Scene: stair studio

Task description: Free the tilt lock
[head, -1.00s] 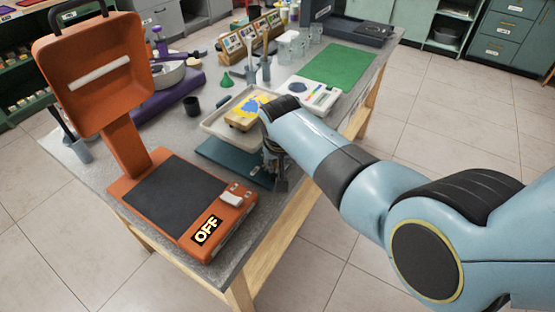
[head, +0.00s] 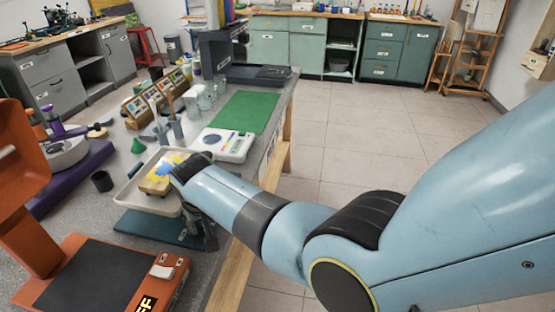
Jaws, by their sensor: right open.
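I cannot make out a tilt lock for certain in the head view. A pale tray (head: 130,196) sits above a dark teal base plate (head: 150,228) near the table's right edge. A wooden block with a yellow and blue top (head: 158,184) lies in the tray. My right gripper (head: 207,240) is open and points down at the right side of the tray and base plate. My own wrist hides part of that side, and I cannot tell whether the fingers touch anything. My left gripper is not in view.
An orange device (head: 30,232) with a dark flat bed (head: 90,282) stands at the front left, partly cut off. A black cup (head: 102,181), a white colour-marked device (head: 222,145) and a green mat (head: 243,111) are on the table.

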